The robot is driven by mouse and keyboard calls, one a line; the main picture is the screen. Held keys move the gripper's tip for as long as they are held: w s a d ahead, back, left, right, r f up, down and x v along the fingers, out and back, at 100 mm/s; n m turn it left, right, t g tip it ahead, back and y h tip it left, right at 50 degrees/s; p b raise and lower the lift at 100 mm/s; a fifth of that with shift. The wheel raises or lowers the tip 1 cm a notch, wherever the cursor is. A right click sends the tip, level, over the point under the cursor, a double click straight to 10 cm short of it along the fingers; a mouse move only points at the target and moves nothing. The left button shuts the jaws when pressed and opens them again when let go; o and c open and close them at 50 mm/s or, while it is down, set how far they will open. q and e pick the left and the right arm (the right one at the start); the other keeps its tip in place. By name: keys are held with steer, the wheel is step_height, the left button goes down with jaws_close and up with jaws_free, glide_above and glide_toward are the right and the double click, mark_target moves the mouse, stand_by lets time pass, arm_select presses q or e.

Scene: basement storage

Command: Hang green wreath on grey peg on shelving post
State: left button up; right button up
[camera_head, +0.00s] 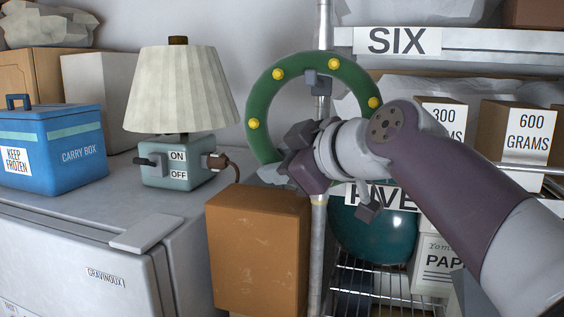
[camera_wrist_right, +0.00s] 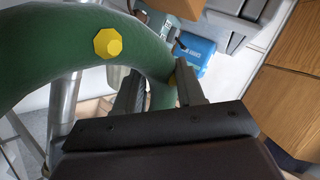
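The green wreath (camera_head: 262,93) is a ring with yellow knobs, upright in front of the shelving post (camera_head: 323,25). The grey peg (camera_head: 318,83) shows inside the ring's opening, close under its top part. I cannot tell whether the wreath rests on it. My right gripper (camera_head: 285,157) is at the wreath's lower left, one finger inside the ring and one outside. In the right wrist view, the wreath (camera_wrist_right: 45,45) passes between the fingers of the gripper (camera_wrist_right: 160,88), which look closed on it. My left gripper is out of view.
A shelf (camera_head: 480,45) labelled SIX, boxes and a teal round object (camera_head: 370,235) are at the right, behind my arm. A brown box (camera_head: 258,250) stands below the wreath. A lamp (camera_head: 180,90) and a blue carry box (camera_head: 55,145) stand on the freezer (camera_head: 70,245).

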steer(key=o, duration=0.3)
